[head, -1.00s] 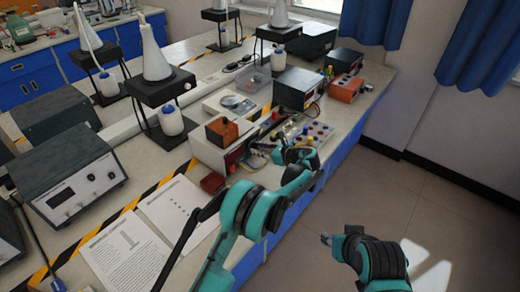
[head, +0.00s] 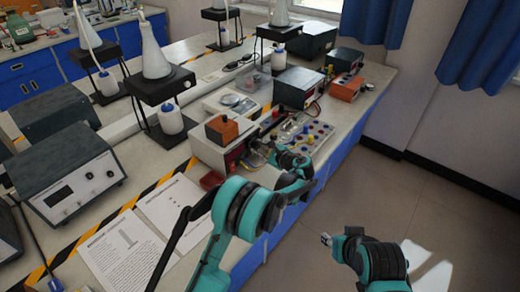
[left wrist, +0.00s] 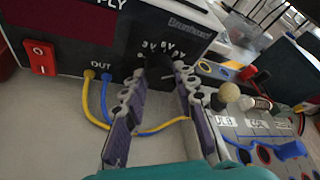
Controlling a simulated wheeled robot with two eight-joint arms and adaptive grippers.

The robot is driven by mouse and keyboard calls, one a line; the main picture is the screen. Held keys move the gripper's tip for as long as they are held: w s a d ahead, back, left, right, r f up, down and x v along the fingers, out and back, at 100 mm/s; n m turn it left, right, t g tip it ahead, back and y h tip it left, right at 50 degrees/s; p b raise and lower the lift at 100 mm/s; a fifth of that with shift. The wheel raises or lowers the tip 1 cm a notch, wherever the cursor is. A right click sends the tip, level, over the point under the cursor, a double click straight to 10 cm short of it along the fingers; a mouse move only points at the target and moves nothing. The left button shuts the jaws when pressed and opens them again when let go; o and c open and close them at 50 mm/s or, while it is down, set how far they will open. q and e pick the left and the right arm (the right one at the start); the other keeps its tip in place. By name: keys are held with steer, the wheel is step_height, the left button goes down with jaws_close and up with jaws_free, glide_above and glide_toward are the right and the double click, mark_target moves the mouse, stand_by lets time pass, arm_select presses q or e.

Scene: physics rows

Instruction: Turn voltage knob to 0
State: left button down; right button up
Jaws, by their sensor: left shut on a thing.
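The power supply (head: 209,152) stands on the bench near the middle of the head view, with an orange-brown block on top. In the left wrist view its dark front panel (left wrist: 125,32) shows a red switch, the OUT sockets with yellow and blue cables, and voltage marks above the dark voltage knob (left wrist: 158,64). My left gripper (left wrist: 161,75) has its two fingers on either side of the knob and is shut on it. The knob's pointer is hidden or too dark to read. My right gripper (head: 326,240) hangs over the floor, away from the bench; its jaws are too small to judge.
A board with coloured knobs and sockets (head: 318,128) lies right of the supply, close to my left gripper; it also shows in the left wrist view (left wrist: 255,125). Loose cables cross the space between. Papers (head: 125,250) and another instrument (head: 65,170) lie left.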

arm_select(q)
steer(key=shift+n+t, duration=0.4)
steer(key=shift+n, duration=0.2)
steer(key=shift+b, duration=0.3)
steer(key=c, duration=1.2)
jaws_free()
steer(key=v, duration=1.2)
steer(key=shift+s+a, duration=0.1)
